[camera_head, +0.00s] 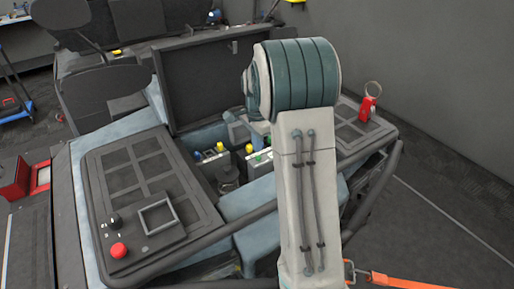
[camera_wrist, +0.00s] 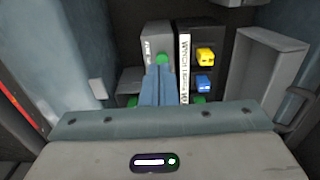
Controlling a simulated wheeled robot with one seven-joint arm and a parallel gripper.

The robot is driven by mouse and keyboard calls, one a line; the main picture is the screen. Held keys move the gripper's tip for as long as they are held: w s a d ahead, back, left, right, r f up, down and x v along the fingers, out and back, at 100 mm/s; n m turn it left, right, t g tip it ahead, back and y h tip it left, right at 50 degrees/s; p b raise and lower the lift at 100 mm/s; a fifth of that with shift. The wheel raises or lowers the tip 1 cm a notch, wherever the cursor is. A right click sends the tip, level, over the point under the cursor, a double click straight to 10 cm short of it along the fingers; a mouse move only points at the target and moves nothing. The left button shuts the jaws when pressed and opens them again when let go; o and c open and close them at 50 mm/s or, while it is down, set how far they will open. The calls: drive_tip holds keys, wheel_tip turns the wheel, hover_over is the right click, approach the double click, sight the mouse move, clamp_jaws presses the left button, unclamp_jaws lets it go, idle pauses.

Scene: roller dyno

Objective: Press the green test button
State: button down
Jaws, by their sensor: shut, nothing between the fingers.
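In the wrist view a round green button (camera_wrist: 162,57) sits on a grey box (camera_wrist: 155,38) with partly readable lettering. My gripper (camera_wrist: 159,70) is shut and empty, its blue-grey fingers pointing at this box, with their tips just below the green button in the picture. I cannot tell whether they touch it. Two more green parts show low down, one left (camera_wrist: 132,101) and one right (camera_wrist: 198,99) of the fingers, partly hidden. In the head view my arm covers the gripper; a green part (camera_head: 258,158) shows inside the open bay.
A dark unit with a yellow button (camera_wrist: 205,55) and a blue button (camera_wrist: 204,83) stands right of the grey box. A grey open bin (camera_wrist: 268,65) is farther right. In the head view, a red knob (camera_head: 119,250) sits on the left panel and a red tag (camera_head: 368,106) on the right.

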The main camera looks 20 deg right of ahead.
sight(257, 162)
drive_tip(key=shift+f, duration=1.55)
drive_tip(key=shift+f+b, duration=0.45)
drive_tip(key=shift+f, duration=0.35)
drive_tip(key=shift+s+f, duration=0.2)
drive_tip(key=shift+f, duration=0.05)
wheel_tip(257, 162, up, 15)
drive_tip(key=p, duration=0.2)
drive_tip(key=shift+w+f, duration=0.15)
